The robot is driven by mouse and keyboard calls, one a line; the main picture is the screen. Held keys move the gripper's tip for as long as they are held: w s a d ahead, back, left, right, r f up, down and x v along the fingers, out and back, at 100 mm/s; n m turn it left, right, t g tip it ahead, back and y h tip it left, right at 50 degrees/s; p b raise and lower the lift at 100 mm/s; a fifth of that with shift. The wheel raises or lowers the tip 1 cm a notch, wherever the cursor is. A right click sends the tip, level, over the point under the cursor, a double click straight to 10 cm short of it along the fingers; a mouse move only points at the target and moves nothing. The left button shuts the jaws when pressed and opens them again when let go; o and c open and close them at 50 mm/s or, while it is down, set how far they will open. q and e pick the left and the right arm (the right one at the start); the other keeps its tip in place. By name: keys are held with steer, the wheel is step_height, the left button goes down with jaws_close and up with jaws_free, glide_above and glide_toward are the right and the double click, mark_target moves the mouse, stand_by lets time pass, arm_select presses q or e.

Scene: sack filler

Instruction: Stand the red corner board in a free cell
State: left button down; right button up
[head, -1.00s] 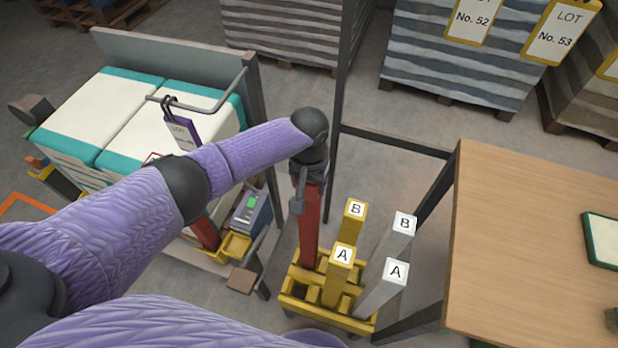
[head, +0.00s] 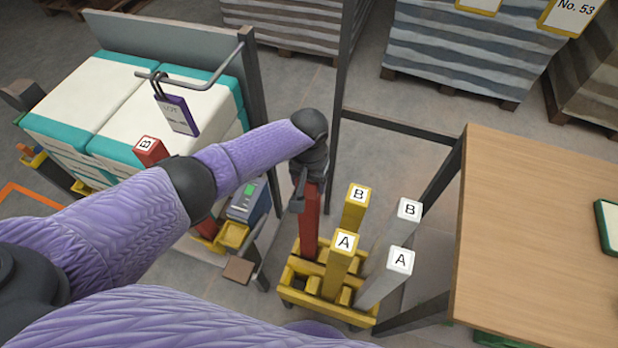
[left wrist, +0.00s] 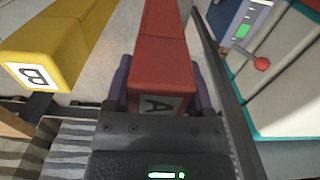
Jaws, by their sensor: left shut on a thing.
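The red corner board (head: 310,228) stands nearly upright at the left side of the yellow crate (head: 325,310). My left gripper (head: 307,192) is shut on its upper end. The left wrist view shows the red board (left wrist: 160,72) between the fingers, with an A label on its end. The crate also holds two yellow boards, A (head: 340,268) and B (head: 355,210), and two grey-white boards, A (head: 385,280) and B (head: 400,225). An empty-looking cell shows at the crate's front left. I cannot tell whether the red board's foot touches the cell floor. My right gripper is not in view.
Another red board labelled B (head: 150,152) stands at the left by the white and teal sacks (head: 75,95). A dark metal frame post (head: 340,90) rises behind the crate. A wooden table (head: 540,230) is at the right. A purple lot tag (head: 177,115) hangs from a rail.

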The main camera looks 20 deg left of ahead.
arm_select(q)
steer(key=shift+f+b, duration=0.4)
steer(key=shift+f, duration=0.3)
jaws_free()
steer(key=shift+r, duration=0.1)
step_height(320, 180, up, 10)
steer(key=p, duration=0.5)
steer(key=shift+f, duration=0.25)
steer(key=shift+r, duration=0.25)
steer(key=shift+f, duration=0.1)
